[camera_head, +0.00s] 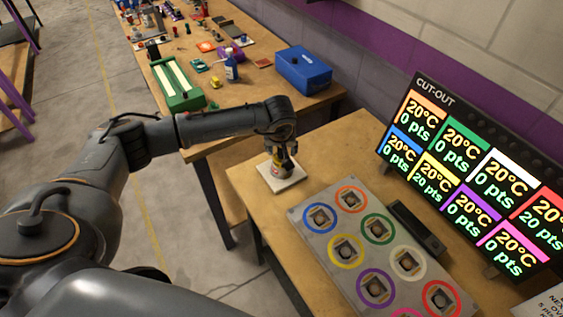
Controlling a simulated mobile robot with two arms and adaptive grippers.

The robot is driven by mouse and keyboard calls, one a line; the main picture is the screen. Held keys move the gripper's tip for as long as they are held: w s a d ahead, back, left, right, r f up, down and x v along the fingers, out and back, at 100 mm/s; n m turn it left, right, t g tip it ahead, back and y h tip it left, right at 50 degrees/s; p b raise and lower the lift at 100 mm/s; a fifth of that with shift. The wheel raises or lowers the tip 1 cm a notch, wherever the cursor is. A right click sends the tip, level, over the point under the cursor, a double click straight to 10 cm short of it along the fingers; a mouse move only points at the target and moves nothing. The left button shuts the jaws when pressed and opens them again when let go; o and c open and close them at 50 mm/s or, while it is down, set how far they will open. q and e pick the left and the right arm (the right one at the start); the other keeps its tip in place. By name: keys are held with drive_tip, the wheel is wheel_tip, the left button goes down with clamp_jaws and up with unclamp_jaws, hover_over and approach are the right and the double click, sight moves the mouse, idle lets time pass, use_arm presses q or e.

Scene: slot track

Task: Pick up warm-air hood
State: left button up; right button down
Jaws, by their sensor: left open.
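My left gripper (283,158) points down over a pale square pad (286,184) at the near table's far left corner. It is open. A small dark object with yellow and red parts (279,170) stands on the pad right at the fingertips. It may be the warm-air hood, but the gripper hides most of it. I cannot tell whether the fingers touch it. My right gripper is out of view.
A grey board (326,248) with coloured rings around square sockets lies on the near table (256,203). A long black block (416,228) lies beside it. A lit CUT-OUT display (475,180) stands behind. The far table holds a blue box (303,70) and green tray (180,99).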

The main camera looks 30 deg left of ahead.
use_arm(q)
clamp_jaws()
drive_tip(key=shift+w+r, duration=0.1)
